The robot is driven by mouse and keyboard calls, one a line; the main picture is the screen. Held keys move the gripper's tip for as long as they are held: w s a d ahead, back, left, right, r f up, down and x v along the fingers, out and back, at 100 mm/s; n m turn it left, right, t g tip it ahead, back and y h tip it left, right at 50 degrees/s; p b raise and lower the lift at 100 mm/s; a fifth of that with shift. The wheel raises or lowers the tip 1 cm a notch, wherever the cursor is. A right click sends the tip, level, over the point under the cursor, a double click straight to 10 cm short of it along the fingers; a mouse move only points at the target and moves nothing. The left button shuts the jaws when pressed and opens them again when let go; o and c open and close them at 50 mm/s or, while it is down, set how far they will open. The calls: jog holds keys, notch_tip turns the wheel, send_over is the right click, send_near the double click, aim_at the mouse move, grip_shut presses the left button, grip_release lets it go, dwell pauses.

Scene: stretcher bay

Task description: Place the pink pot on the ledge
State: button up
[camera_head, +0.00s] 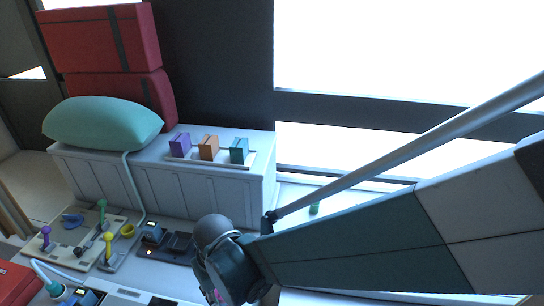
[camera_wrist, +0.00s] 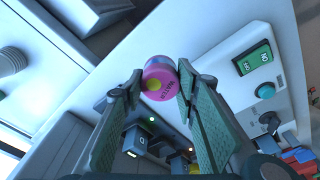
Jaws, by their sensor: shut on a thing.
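The pink pot (camera_wrist: 157,84) is a small round pot with a yellow spot and dark lettering on its face; a blue-grey part shows behind it. My gripper (camera_wrist: 158,88) is shut on it, one fingertip pad on each side, in the wrist view. A small green thing (camera_head: 314,208) stands there.
The white cabinet (camera_head: 200,195) carries purple, orange and teal blocks (camera_head: 208,148) and a green pillow (camera_head: 103,122). Red cases (camera_head: 100,40) are stacked behind. A board (camera_head: 75,240) with coloured handles lies at left. The wrist view shows a panel with a green switch (camera_wrist: 252,58).

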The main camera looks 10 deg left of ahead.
jog(key=shift+f, duration=2.7)
jog(key=shift+f, duration=0.1)
jog(key=shift+f, duration=2)
jog(key=shift+f+b, duration=0.15)
jog(key=shift+b, duration=0.3)
jog(key=o, duration=0.9)
jog(key=shift+r, duration=0.3)
jog(key=shift+s+d+r+p, duration=0.15)
jog(key=shift+d+r+p, duration=0.05)
jog(key=shift+r, duration=1.75)
jog(key=shift+s+d+r+p, duration=0.15)
jog(key=shift+r+p, duration=0.05)
jog(key=shift+r, duration=1.7)
jog(key=shift+s+d+r+p, duration=0.15)
jog(key=shift+d+r+p, duration=0.05)
jog(key=shift+r, duration=1.75)
